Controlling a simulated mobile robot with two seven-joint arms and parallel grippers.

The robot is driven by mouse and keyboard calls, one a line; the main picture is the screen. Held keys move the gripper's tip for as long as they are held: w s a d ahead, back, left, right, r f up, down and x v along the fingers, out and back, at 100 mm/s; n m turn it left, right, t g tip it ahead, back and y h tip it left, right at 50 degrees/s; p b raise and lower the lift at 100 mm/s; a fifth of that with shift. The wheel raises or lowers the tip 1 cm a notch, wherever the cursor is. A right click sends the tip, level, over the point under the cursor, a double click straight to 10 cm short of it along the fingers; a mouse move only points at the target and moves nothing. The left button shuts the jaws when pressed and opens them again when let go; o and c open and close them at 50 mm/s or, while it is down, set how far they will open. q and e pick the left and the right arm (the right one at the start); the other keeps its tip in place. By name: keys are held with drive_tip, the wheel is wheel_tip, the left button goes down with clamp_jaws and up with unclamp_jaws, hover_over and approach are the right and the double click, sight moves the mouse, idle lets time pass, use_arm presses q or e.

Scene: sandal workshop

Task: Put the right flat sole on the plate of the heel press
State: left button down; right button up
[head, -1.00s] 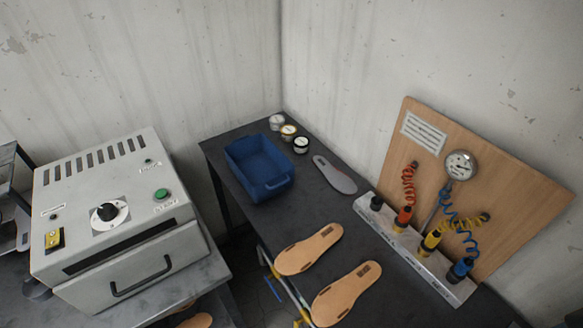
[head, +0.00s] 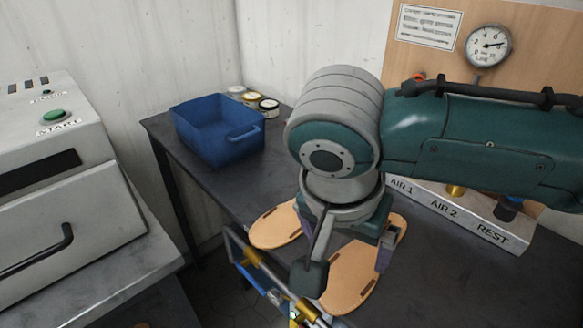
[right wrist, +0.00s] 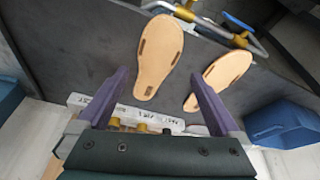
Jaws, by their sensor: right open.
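Two tan flat soles lie on the dark table. The right-hand one (head: 352,281) is partly covered by my right gripper, and the left-hand one (head: 272,229) is beside it, partly behind my wrist. My right gripper (head: 348,262) is open above the right-hand sole. In the right wrist view this sole (right wrist: 160,55) lies ahead between my open fingers (right wrist: 158,78), with nothing held. The other sole (right wrist: 219,76) lies to its right there. My left gripper is not in view.
A blue bin (head: 217,135) and small jars (head: 268,107) stand at the table's back left. A white AIR/REST rack (head: 470,222) and a gauge board (head: 430,40) are at the right. A grey START machine (head: 60,190) stands left. A metal-tube frame (head: 262,275) is at the table's front edge.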

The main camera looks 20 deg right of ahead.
sight(368, 254)
drive_tip(key=w+d+f+m+b, duration=0.1)
drive_tip(key=w+d+f+m+h, duration=0.1)
drive_tip(key=d, duration=0.1)
drive_tip(key=w+d+f+m+b, duration=0.1)
drive_tip(key=shift+d+h+b, duration=0.3)
drive_tip(key=shift+d+b, duration=0.05)
drive_tip(key=shift+d, duration=0.05)
drive_tip(key=b+x, duration=0.6)
drive_tip(key=shift+a+b, duration=0.15)
drive_tip(key=shift+b, duration=0.25)
drive_tip(key=shift+f, duration=0.25)
drive_tip(key=shift+b+x, duration=0.6)
drive_tip(key=shift+x, duration=0.45)
drive_tip(key=shift+d, duration=0.2)
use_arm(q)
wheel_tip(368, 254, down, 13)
use_arm(e)
drive_tip(key=c, duration=0.9)
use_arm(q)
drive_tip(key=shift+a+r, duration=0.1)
use_arm(e)
drive_tip(key=shift+c, duration=0.2)
